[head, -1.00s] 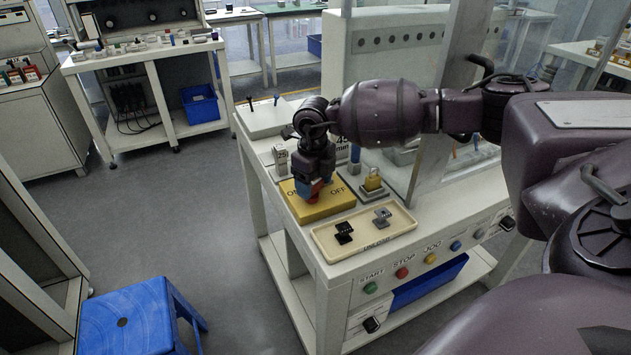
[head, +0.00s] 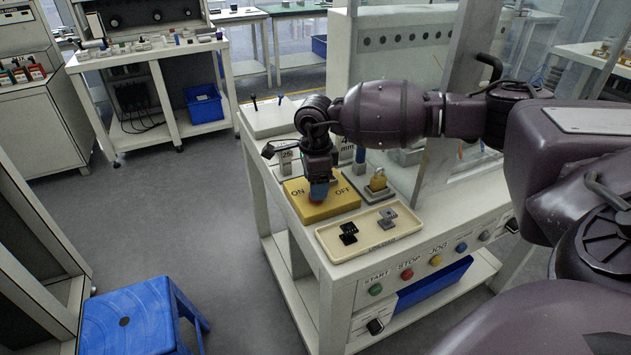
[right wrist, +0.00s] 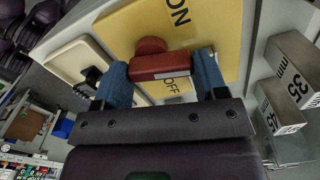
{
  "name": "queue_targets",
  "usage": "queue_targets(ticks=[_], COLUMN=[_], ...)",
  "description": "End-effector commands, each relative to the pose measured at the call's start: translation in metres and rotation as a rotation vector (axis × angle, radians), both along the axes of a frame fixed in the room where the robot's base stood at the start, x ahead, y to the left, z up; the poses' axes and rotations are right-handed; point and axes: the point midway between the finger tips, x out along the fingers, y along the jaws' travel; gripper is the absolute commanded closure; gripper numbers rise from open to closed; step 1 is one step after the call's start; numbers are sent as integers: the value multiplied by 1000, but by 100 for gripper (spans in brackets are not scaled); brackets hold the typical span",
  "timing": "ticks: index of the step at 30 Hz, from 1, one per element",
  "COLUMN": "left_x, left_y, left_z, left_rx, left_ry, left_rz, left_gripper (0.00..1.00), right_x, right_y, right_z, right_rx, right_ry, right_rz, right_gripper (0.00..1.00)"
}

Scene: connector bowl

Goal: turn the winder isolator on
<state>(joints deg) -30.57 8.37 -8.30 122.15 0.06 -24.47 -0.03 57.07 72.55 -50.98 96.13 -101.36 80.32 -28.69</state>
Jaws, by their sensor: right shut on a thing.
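The winder isolator is a yellow box (head: 338,208) on the near bench, with ON printed on the left of its top and OFF on the right in the head view. Its red handle (right wrist: 158,66) shows in the right wrist view between the two blue fingers. My right gripper (head: 319,191) points down over the box and is shut on this handle. In the head view the gripper hides most of the handle. My left gripper is not in view.
A beige tray (head: 327,247) with a black and a grey part stands in front of the box. Grey blocks marked 35 mm (right wrist: 292,70) stand close by. A blue stool (head: 140,312) is on the floor at left.

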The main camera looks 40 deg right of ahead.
Motion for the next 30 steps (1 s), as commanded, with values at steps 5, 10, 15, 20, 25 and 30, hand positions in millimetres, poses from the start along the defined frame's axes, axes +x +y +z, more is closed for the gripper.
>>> queue_targets(ticks=[5,10,15,20,25,30], left_x=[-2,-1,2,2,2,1], left_y=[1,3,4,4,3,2], left_z=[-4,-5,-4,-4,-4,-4], left_rx=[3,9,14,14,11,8], left_ry=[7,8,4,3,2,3], left_rz=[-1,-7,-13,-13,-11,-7], left_gripper=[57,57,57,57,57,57], right_x=[1,1,1,1,1,1], right_y=[1,2,2,2,3,3], right_z=[0,0,1,1,1,1], right_rx=[2,1,1,1,1,1], right_ry=[-1,-2,-2,-3,-3,-3], right_rz=[112,185,223,238,240,240], right_gripper=[58,58,58,58,58,58])
